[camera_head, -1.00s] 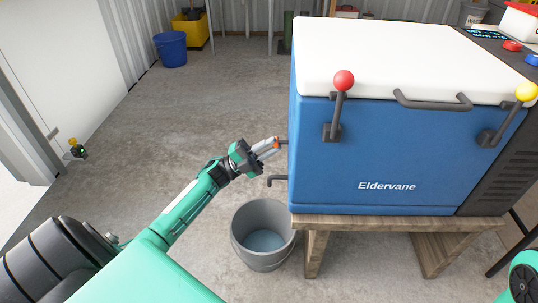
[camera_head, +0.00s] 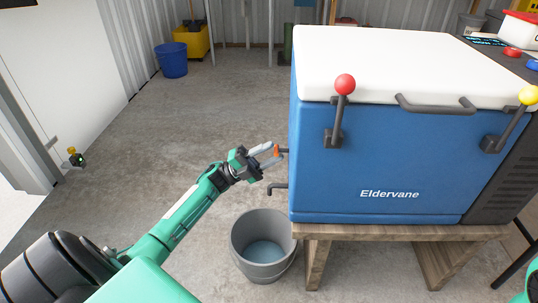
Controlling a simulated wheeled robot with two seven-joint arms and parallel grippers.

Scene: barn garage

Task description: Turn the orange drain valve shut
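The orange drain valve (camera_head: 277,150) shows as a small orange piece on a dark pipe at the left side of the blue Eldervane cooler (camera_head: 400,160). My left gripper (camera_head: 276,151) is at the valve, with its two pale fingers spread and a gap between them. The orange piece is between or just beside the fingertips; contact is too small to tell. A dark bent spout (camera_head: 278,187) comes out below the valve. The grey bucket (camera_head: 264,272) with bluish water stands on the floor beneath. My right gripper is out of view.
The cooler sits on a wooden stand (camera_head: 318,262). Its front carries a red-knobbed lever (camera_head: 338,120), a handle (camera_head: 435,106) and a yellow-knobbed lever (camera_head: 510,120). A blue bucket (camera_head: 172,60) stands far back left. The concrete floor left of my arm is clear.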

